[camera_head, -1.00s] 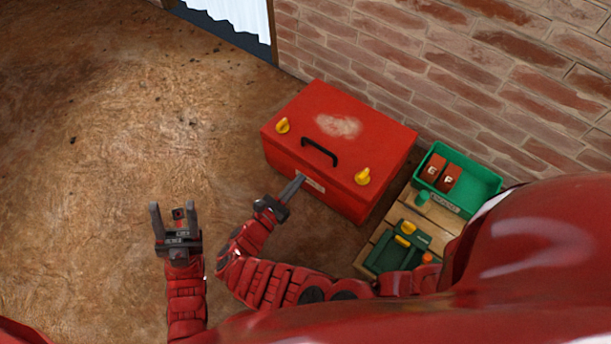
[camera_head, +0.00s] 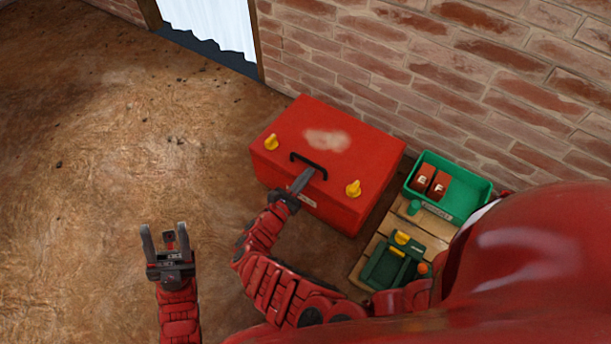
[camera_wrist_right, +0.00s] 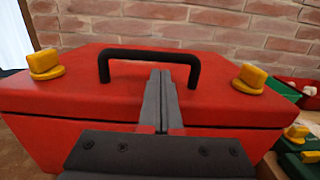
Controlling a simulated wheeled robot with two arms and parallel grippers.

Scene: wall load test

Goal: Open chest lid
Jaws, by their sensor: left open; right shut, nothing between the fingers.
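The red chest (camera_head: 335,140) stands on the floor against the brick wall with its lid down. A black handle (camera_head: 309,161) sits at the lid's front edge, between two yellow latches (camera_head: 271,142) and (camera_head: 353,188). My right gripper (camera_head: 303,182) is shut and empty at the chest's front, its tips close to the handle. In the right wrist view the shut fingers (camera_wrist_right: 162,90) point up in front of the handle (camera_wrist_right: 148,57), toward its right half; I cannot tell whether they touch it. My left gripper (camera_head: 165,232) is open and empty over the floor at the left.
A green bin (camera_head: 451,180) with small red boxes (camera_head: 432,181) stands right of the chest. A green case (camera_head: 394,262) lies on a wooden pallet (camera_head: 417,226) nearer to me. The brick wall (camera_head: 450,70) is behind. The floor at left is clear.

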